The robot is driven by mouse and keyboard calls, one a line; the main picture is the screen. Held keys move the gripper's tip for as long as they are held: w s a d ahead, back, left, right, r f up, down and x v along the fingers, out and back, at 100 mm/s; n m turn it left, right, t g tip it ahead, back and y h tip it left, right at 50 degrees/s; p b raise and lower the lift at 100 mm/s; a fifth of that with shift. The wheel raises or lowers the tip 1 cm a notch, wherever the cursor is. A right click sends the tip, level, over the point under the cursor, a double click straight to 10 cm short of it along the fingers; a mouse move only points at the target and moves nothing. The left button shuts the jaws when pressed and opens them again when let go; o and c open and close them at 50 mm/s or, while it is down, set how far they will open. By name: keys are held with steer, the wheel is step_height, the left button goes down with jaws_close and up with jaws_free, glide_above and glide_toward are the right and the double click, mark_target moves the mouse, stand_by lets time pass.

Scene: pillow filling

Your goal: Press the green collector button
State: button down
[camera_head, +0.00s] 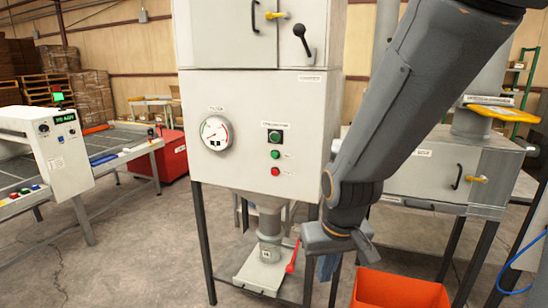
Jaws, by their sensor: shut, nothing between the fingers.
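A pale grey cabinet (232,100) on dark legs stands in the middle of the view. My arm comes down from the upper right, just right of these buttons. My gripper (328,268) is at its lower end, shut and empty, below and to the right of the panel, apart from the buttons. Its fingers are small and partly hidden by the wrist.
A gauge (215,132) is left of the buttons. Below the cabinet are a spout (270,225) and a red lever (292,257). An orange bin (400,290) is at lower right. A control box (60,150) and table stand left. Floor between is clear.

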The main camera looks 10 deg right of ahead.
stand_by(0.8)
step_height(320, 180, down, 13)
steer(key=w+g+b, duration=0.1)
steer(key=b, duration=1.1)
steer(key=shift+f, duration=0.1)
